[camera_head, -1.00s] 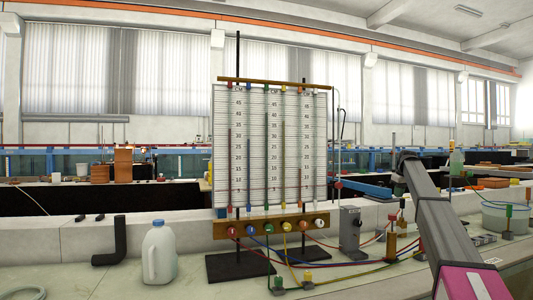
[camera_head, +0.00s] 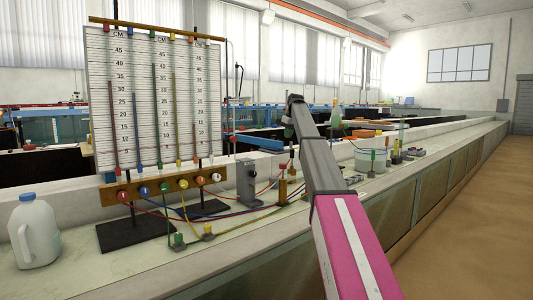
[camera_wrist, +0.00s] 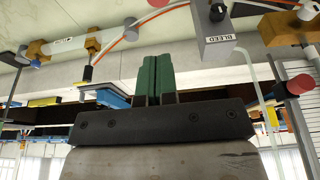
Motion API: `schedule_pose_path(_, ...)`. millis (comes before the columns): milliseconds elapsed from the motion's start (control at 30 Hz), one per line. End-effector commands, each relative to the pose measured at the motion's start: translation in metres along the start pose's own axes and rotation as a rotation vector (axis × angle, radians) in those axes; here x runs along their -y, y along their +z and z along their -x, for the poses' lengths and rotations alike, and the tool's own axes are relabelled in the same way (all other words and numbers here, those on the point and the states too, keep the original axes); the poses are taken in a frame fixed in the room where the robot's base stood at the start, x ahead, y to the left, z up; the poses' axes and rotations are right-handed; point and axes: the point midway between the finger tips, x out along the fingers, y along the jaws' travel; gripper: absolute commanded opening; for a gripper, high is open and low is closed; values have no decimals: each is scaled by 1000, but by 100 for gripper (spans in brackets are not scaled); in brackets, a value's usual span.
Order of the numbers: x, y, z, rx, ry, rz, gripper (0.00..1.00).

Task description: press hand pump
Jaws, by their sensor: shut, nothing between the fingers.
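My gripper shows in the wrist view with its green fingers (camera_wrist: 157,58) shut together and empty. In the head view, the gripper end (camera_head: 289,131) hangs above the bench, partly hidden by my arm. A small upright brass-coloured fitting with a red top (camera_head: 283,184) stands below it in the picture. A white cylinder with brass ends and a small unreadable label (camera_wrist: 68,43) shows at upper left of the wrist view; it may be the hand pump, but I cannot tell. A grey box marked "BLEED" with a black knob (camera_wrist: 214,35) is at upper right. No finger visibly touches anything.
The manometer board (camera_head: 140,110) stands at left with coloured tubes running across the bench. A white jug (camera_head: 35,236) is at far left. A bottle (camera_head: 336,116) and a clear tub (camera_head: 370,157) lie beyond my arm. The floor (camera_head: 470,225) at right is clear.

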Motion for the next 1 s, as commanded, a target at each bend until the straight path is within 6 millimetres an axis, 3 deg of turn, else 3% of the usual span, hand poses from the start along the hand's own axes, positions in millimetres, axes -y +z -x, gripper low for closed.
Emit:
schedule_pose_path(367,0,1,-9,2,-2,-1,0)
schedule_pose_path(1000,1,6,-116,2,-1,-1,0)
